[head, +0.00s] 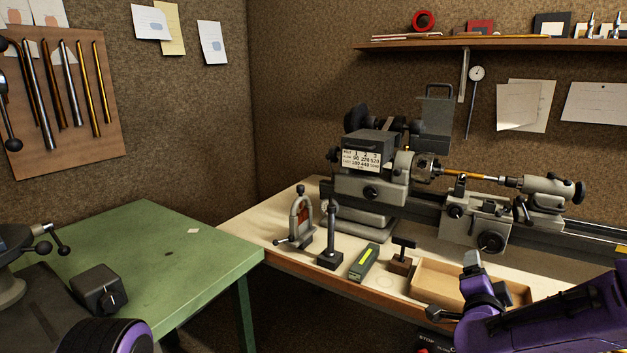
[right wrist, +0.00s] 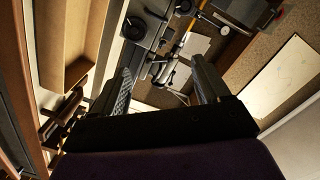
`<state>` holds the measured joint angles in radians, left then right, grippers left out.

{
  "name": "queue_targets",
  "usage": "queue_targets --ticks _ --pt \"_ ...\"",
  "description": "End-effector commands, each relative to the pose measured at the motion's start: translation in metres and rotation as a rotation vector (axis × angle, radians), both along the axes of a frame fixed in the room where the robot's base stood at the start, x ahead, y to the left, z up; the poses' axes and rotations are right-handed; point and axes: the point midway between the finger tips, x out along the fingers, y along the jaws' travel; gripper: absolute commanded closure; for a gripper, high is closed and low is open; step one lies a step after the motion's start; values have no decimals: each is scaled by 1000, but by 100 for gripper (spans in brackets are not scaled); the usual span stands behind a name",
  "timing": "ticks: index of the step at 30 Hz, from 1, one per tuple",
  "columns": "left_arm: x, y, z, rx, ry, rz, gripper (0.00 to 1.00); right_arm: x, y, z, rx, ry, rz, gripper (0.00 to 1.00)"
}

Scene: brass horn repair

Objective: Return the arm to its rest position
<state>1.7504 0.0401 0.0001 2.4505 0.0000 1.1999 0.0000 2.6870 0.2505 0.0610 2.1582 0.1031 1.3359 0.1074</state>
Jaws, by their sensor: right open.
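My right arm (head: 560,312) comes in from the lower right, purple and black. Its gripper (head: 458,288) is over the front edge of the bench, by the front right of the shallow wooden tray. In the right wrist view the two dark fingers of this gripper (right wrist: 161,78) stand wide apart with nothing held between them. Parts of the lathe show beyond them. A purple and black part of my left arm (head: 108,337) shows at the bottom left; the left gripper is out of view.
The lathe (head: 372,190) stands along the back of the cream bench (head: 262,222). A green table (head: 190,262), mostly clear, is at left. A shelf (head: 520,43) hangs above.

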Motion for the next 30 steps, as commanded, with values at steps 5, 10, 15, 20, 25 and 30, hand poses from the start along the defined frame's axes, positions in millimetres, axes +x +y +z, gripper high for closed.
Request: queue_targets --ticks 5,10,15,20,25,30 --pt "0 0 0 1 -1 0 57 -8 12 -39 -47 111 49 24" --pt "0 0 0 0 0 0 57 -28 20 -93 -94 258 96 24" --pt "0 0 0 0 0 0 57 -65 29 -164 -144 455 161 24" --pt "0 0 -1 0 0 0 57 -137 40 -257 -196 740 258 24" --pt "0 0 0 0 0 0 57 -257 46 -345 -222 1090 373 24" --pt "0 0 0 0 0 0 57 -342 47 -384 -219 1303 429 24"
